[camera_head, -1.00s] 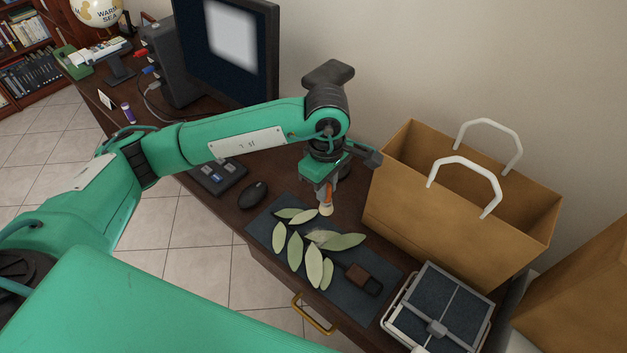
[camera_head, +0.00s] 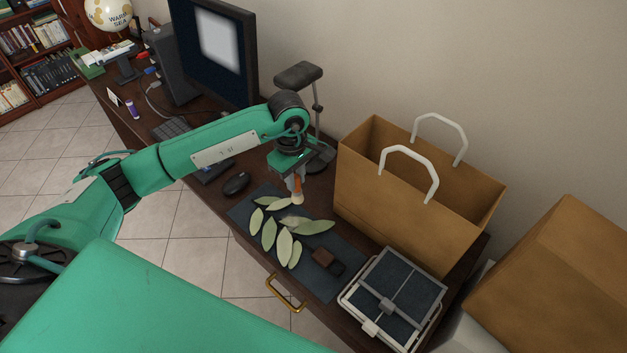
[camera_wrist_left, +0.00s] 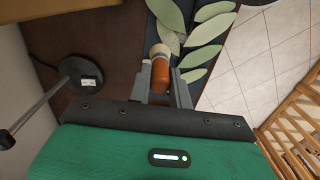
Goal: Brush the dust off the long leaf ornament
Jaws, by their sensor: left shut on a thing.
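The leaf ornament (camera_head: 285,246) is a spread of several pale green leaves on a dark mat (camera_head: 319,284) on the desk. It also shows in the wrist view (camera_wrist_left: 211,31). My left gripper (camera_head: 296,186) is shut on a brush with an orange handle and pale bristles (camera_head: 298,198). In the wrist view the brush (camera_wrist_left: 161,70) sits between the fingers, bristles toward the leaves. The bristles are beside the far leaves; I cannot tell whether they touch. A paler, dusty-looking patch (camera_head: 291,219) shows among the leaves. My right gripper is out of view.
A brown paper bag (camera_head: 400,205) stands close right of the mat. A desk lamp (camera_head: 299,74) rises behind my wrist. A framed dark tray (camera_head: 410,290) sits at front right, a mouse (camera_head: 236,183) at left.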

